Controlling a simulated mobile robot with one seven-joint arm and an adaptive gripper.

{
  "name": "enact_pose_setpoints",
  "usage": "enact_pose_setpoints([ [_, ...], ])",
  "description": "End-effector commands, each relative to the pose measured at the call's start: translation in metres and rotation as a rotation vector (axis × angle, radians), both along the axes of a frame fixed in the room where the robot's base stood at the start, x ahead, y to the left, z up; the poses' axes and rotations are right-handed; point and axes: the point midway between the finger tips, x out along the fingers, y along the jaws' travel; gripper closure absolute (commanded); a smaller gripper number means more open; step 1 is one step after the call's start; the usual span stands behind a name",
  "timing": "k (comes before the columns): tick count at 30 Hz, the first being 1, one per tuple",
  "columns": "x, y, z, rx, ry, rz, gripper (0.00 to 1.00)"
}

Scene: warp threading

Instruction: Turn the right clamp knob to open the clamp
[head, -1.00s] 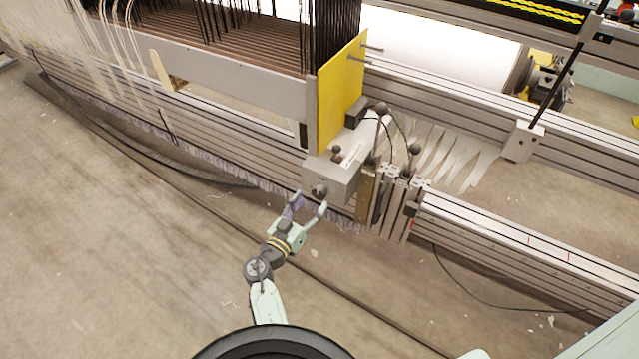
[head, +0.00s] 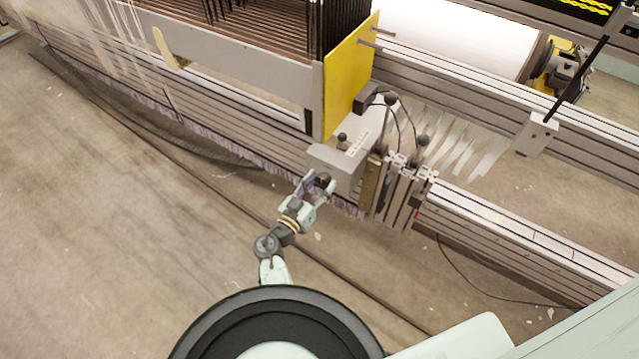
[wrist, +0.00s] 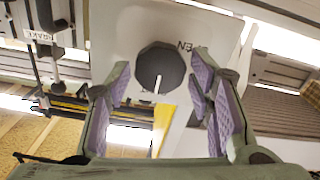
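The clamp knob (wrist: 160,72) is dark, round and faceted, with a white pointer line aimed down in the wrist view. It sits on the face of a light grey box (head: 338,165) at the end of the loom beam. Letters ending in "EN" show at its upper right, partly hidden. My gripper (wrist: 160,66) is open, its purple-padded fingertips on either side of the knob. A gap shows between each pad and the knob, so neither seems to touch. In the head view my gripper (head: 318,183) is at the box's front and largely hides the knob.
A yellow plate (head: 349,80) stands above the box. Black-knobbed levers (head: 421,140) and slotted metal blocks (head: 400,200) are just right of it. Long grooved rails (head: 510,225) run on both sides. The floor at front left is open, with a dark cable (head: 180,185) across it.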

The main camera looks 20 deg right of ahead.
Motion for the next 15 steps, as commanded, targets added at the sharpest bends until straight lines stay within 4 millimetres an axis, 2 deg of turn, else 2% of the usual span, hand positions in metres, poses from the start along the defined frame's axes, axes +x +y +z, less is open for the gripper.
enact_pose_setpoints([
  [2, 0.0002, 0.0, 0.0002, 0.0, 0.0, 0.0, 0.59],
  [15, 0.0003, 0.0, 0.0005, 0.0, 0.0, 0.0, 0.89],
])
